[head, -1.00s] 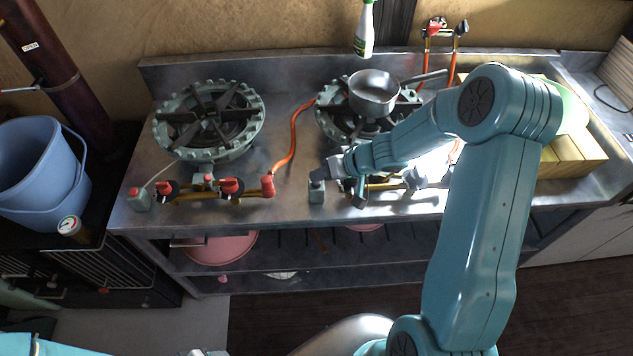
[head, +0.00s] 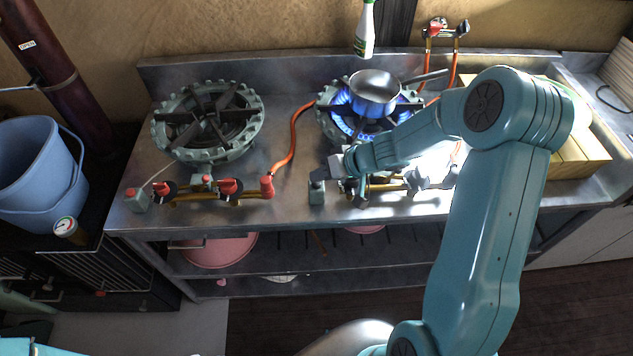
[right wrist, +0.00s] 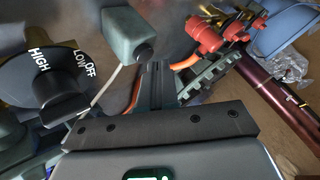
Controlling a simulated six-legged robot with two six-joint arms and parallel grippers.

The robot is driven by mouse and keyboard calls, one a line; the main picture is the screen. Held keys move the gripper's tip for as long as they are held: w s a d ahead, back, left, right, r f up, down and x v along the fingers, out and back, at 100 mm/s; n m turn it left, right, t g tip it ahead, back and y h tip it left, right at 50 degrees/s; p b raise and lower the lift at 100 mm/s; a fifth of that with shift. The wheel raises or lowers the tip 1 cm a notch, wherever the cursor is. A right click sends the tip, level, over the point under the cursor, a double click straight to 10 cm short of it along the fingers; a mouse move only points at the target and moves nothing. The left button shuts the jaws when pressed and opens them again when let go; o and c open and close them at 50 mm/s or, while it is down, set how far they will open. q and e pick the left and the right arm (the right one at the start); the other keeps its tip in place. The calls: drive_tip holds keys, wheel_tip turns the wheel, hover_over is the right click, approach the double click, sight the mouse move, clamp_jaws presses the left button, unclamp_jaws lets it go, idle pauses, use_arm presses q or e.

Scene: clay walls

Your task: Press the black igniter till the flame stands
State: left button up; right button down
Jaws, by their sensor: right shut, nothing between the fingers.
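The right burner (head: 330,124) has blue flames standing around its ring, under a small steel pan (head: 375,92). The igniter (head: 316,193) is a small grey-green box at the counter's front edge. In the right wrist view the igniter box (right wrist: 124,32) shows its black button (right wrist: 145,53). My right gripper (head: 320,175) is shut and empty, its tips right at the top of the box. In the right wrist view its fingers (right wrist: 155,70) come close beside the button; I cannot tell whether they touch. My left gripper is out of view.
A black dial (right wrist: 62,75) marked HIGH, LOW and OFF is close to my right gripper. A left burner (head: 208,120) is unlit, with red knobs (head: 230,187) in front. An orange hose (head: 293,140) runs between the burners. A blue bucket (head: 38,170) stands at left.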

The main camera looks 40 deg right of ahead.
sight(320, 184)
drive_tip(key=shift+r+p, duration=1.9)
drive_tip(key=shift+r, duration=1.1)
